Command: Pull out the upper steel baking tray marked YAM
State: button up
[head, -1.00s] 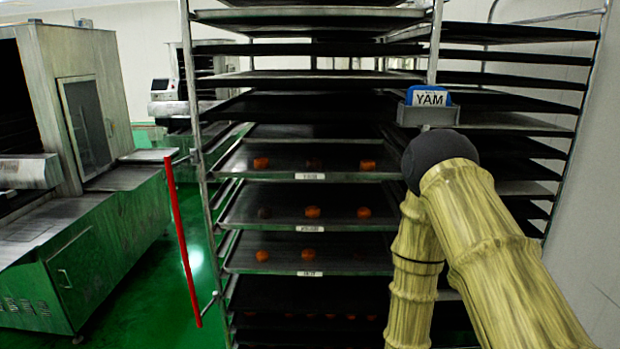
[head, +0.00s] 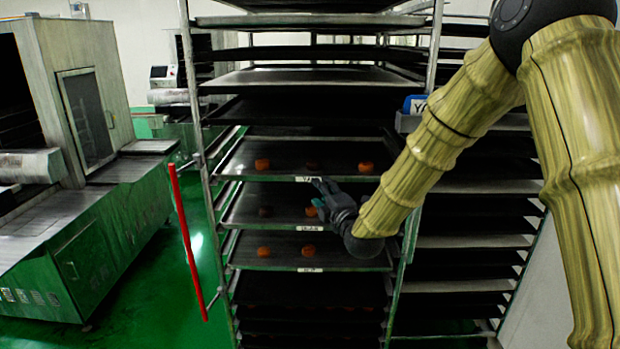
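The upper labelled steel tray (head: 240,172) sits in the rack with a row of small round pieces on it. The white label (head: 303,179) on its front edge shows "YA", and its right end is covered by my gripper. My gripper (head: 318,194) is in front of the rack, with its fingertips close to that label. Its fingers look spread apart, with nothing seen between them. Whether it touches the tray's edge cannot be told. The middle labelled tray (head: 240,217) is just below, its right part hidden by my gripper and arm.
A third labelled tray (head: 345,262) sits below, with dark shelves under it. A red bar (head: 186,240) stands at left, near a green machine (head: 110,220). Green floor lies between them.

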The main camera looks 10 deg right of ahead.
aim_at(310, 179)
jog(key=p+x, duration=0.3)
jog(key=x, duration=0.7)
jog(key=shift+w+f+p, duration=0.1)
jog(key=shift+p, duration=0.3)
grip_shut()
